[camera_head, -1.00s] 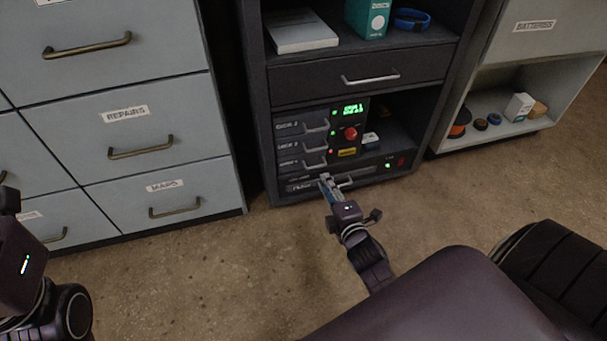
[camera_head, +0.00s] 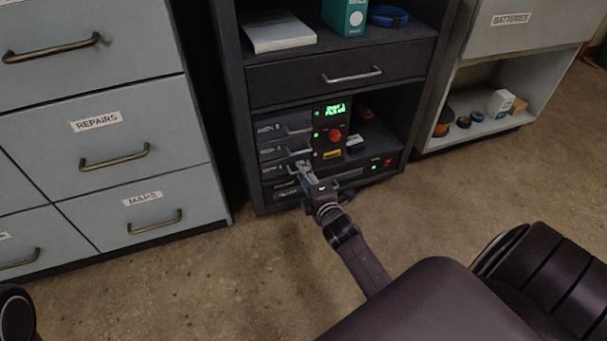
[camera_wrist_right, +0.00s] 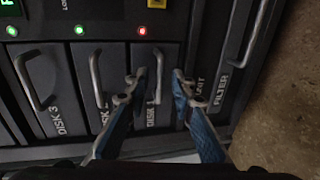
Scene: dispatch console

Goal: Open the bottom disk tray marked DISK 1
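The DISK 1 tray (camera_head: 273,171) is the lowest of three stacked disk trays in the dark console and looks closed. In the right wrist view the DISK 1 tray (camera_wrist_right: 167,58) shows its label and its bar handle (camera_wrist_right: 157,72). My right gripper (camera_head: 303,167) is at this handle. In the right wrist view my right gripper (camera_wrist_right: 154,82) is open, with one fingertip on each side of the handle. Contact with the handle cannot be told. My left gripper is out of view; only a dark part of my left arm shows at the lower left.
The DISK 2 handle (camera_wrist_right: 97,78) is close beside one finger. The FILTER unit's handle (camera_wrist_right: 246,38) is on the other side. A red light (camera_wrist_right: 142,31) is lit by DISK 1. A red button (camera_head: 334,135) sits right of the trays. The floor (camera_head: 200,275) in front is clear.

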